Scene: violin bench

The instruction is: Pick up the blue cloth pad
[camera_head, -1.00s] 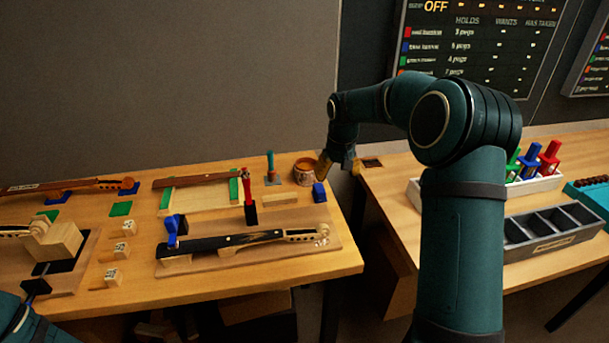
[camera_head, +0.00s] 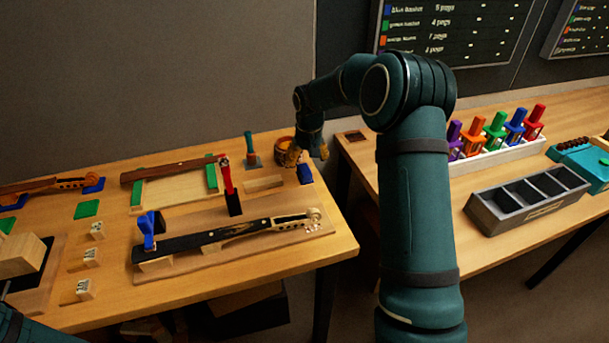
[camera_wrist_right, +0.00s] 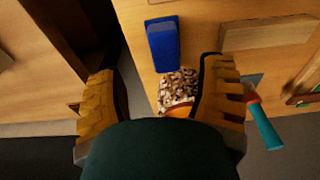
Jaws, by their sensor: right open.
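A small deep-blue block-like pad (camera_head: 305,173) lies near the right end of the violin bench, beside a round brown pot. It also shows in the right wrist view (camera_wrist_right: 163,45), top centre, clear of the fingers. Other flat blue pads (camera_head: 94,185) lie under the instrument neck at the far left. My right gripper (camera_head: 308,152) is open and empty, above the bench's back right corner, close to the pot and blue pad. In the wrist view its yellow fingers (camera_wrist_right: 160,85) are spread wide, with the pot between them. My left gripper is out of view.
The pot (camera_head: 285,152) has mottled contents. A green-handled tool (camera_head: 251,150) and a pale wooden block (camera_head: 263,184) stand nearby. A dark violin neck (camera_head: 225,232) lies in front. A gap separates this bench from the right one, which holds a grey compartment box (camera_head: 530,203).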

